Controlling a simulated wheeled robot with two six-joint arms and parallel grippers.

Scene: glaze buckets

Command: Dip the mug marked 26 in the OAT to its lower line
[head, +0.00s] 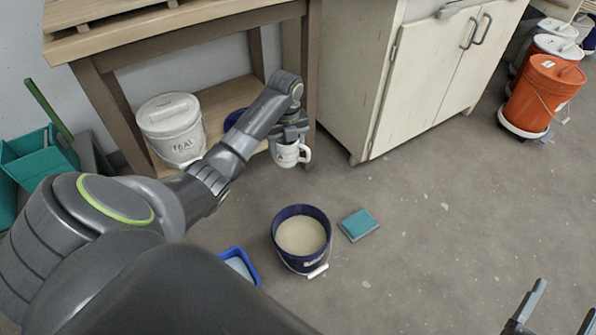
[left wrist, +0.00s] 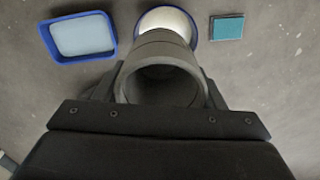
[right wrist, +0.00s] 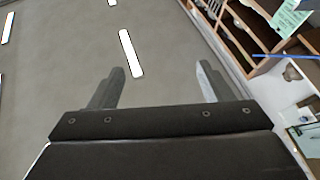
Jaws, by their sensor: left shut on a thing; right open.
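My left gripper (head: 289,134) is shut on a white mug (head: 286,155). The mug hangs upright in the air, handle to the right, with a dark mark too small to read. In the left wrist view the shaded mug (left wrist: 163,85) sits between the fingers, its round opening showing. A dark blue bucket (head: 287,256) of cream glaze (head: 301,236) stands on the floor, nearer than the mug and apart from it. I cannot read its label. It also shows in the left wrist view, partly behind the mug. My right gripper (head: 556,322) is open and empty at the lower right.
A blue tray (head: 254,272) lies left of the bucket and a teal pad (head: 358,225) right of it. A white lidded bucket (head: 172,127), apparently labelled TEAL, stands under the wooden table (head: 190,39). Orange buckets (head: 542,96) stand far right.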

